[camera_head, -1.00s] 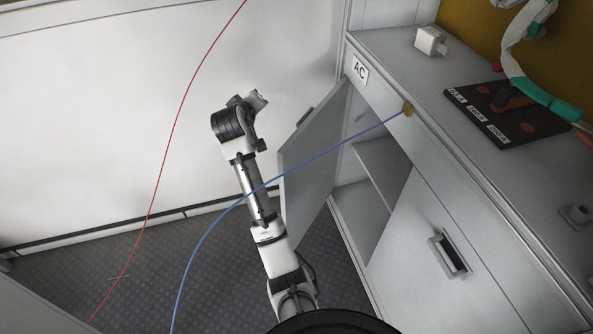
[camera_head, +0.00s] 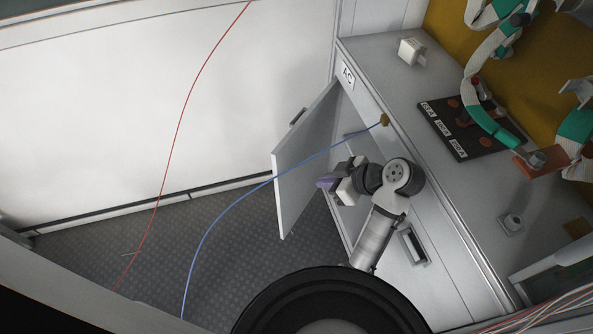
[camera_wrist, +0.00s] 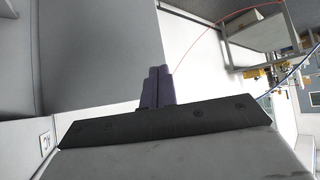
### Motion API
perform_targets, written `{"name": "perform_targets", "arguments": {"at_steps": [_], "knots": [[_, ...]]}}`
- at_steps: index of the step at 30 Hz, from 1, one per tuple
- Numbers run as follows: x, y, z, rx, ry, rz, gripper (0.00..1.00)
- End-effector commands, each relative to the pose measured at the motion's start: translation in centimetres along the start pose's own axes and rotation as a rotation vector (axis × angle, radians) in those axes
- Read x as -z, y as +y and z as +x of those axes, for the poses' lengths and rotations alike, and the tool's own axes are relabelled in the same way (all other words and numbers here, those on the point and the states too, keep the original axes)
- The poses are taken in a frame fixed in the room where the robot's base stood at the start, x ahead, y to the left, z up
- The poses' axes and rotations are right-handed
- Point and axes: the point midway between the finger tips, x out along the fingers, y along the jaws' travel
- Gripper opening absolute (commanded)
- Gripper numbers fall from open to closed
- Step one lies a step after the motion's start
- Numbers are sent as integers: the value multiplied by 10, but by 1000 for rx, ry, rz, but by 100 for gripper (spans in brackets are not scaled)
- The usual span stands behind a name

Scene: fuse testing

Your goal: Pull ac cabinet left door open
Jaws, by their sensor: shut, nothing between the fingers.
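The AC cabinet's left door (camera_head: 305,165) stands partly open, swung out from the front, with its handle (camera_head: 298,117) on the outer face. In the head view, my gripper (camera_head: 322,183) is on the inner side of this door, in front of the cabinet opening. Its dark purple fingers point left toward the door's inner face. In the wrist view the fingers (camera_wrist: 158,88) are shut together and empty, near the free edge of a grey panel that looks like the door (camera_wrist: 100,55). I cannot tell whether they touch it.
The AC label (camera_head: 347,77) is on the cabinet's upper front. The right door's handle (camera_head: 413,245) is below my arm. A blue cable (camera_head: 235,203) hangs across the open door from the cabinet front. A red cable (camera_head: 172,150) hangs left.

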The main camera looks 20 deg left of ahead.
Motion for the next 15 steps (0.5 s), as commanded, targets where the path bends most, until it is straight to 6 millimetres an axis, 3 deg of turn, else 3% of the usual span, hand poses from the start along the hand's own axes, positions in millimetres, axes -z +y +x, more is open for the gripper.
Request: {"name": "perform_targets", "arguments": {"at_steps": [9,15], "knots": [[-5,0,30,3,0,-4,0],[0,-1,69,7,-1,1,0]]}}
